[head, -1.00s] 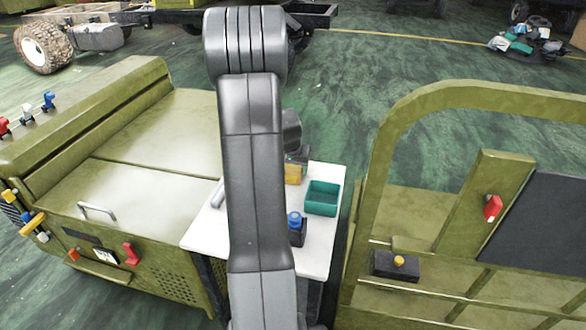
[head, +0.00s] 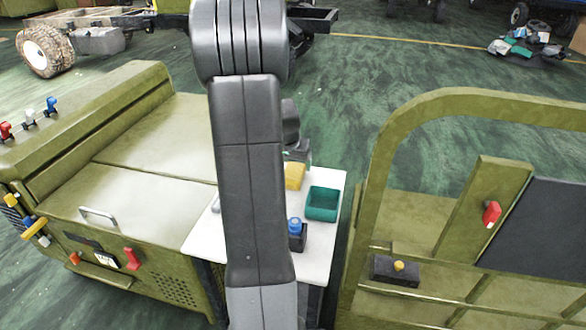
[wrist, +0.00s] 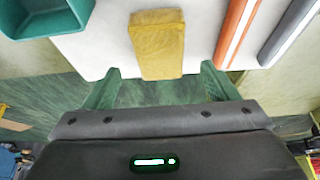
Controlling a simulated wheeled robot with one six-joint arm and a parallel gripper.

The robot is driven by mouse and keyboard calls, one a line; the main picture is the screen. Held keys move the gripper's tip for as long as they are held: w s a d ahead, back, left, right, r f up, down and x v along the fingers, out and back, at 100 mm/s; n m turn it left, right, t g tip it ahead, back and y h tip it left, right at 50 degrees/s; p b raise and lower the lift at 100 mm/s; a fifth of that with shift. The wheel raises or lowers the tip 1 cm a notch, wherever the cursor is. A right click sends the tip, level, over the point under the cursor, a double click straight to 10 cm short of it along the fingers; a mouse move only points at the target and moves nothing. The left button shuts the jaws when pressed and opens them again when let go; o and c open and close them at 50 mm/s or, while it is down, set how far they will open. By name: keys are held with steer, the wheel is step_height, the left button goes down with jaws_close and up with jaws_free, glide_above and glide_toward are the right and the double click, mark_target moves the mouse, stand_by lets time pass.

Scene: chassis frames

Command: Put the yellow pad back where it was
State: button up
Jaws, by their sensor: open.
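The yellow pad (head: 294,177) lies on the white tabletop (head: 314,262), near its far edge, behind the teal bin. In the wrist view the pad (wrist: 158,48) lies between and just ahead of the fingers, with its near end over the table edge. My gripper (wrist: 160,68) is open, with a green finger on either side and a gap to the pad on both sides. In the head view my gripper (head: 299,152) is just beyond the pad, partly hidden by my arm.
A teal bin (head: 322,205) stands beside the pad; it also shows in the wrist view (wrist: 58,24). An orange bar (wrist: 236,32) and a grey-white bar (wrist: 289,32) lie on its other side. A dark holder with a blue-topped item (head: 296,228) is nearer.

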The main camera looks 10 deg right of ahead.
mark_target(294, 172)
steer(key=d+v, duration=0.1)
steer(key=v, duration=0.5)
steer(key=shift+a+p, duration=0.3)
steer(key=shift+a, duration=0.2)
steer(key=b+x, duration=0.1)
steer(key=x, duration=1.1)
steer(key=shift+f+b, duration=0.15)
steer(key=shift+b, duration=0.2)
step_height(294, 172, up, 6)
steer(key=shift+r+p, duration=0.1)
steer(key=shift+p, duration=0.45)
